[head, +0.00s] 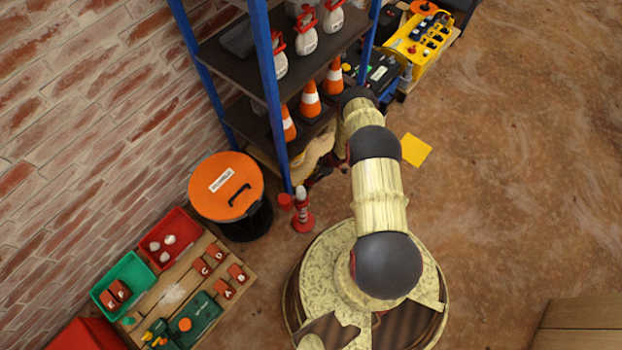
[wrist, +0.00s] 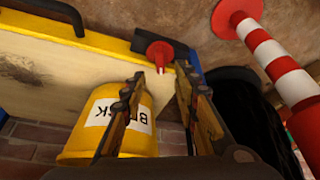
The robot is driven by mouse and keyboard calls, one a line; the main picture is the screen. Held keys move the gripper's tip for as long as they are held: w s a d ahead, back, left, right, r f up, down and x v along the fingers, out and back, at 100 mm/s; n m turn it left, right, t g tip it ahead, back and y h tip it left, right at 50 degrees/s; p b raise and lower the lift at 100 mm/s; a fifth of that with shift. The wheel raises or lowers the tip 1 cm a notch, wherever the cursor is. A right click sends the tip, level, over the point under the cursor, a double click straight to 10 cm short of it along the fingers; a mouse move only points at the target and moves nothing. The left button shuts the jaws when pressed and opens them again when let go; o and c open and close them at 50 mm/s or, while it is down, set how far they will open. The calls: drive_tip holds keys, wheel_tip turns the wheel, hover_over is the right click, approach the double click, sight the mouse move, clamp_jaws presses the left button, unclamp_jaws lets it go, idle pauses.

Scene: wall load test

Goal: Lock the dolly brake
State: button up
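In the wrist view, a low pale board (wrist: 85,68) with a yellow edge (wrist: 105,45) appears to be the dolly. I see no contact. In the head view, my gripper (head: 318,172) is small and partly hidden by my arm, low beside the shelf's front blue post.
The shelf (head: 225,55) holds cones. Floor at right is open.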

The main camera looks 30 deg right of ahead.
drive_tip(key=b+x, duration=0.2)
drive_tip(key=x, duration=0.5)
drive_tip(key=shift+s+b, duration=0.1)
drive_tip(key=shift+b, duration=0.2)
drive_tip(key=shift+c, duration=0.7)
clamp_jaws()
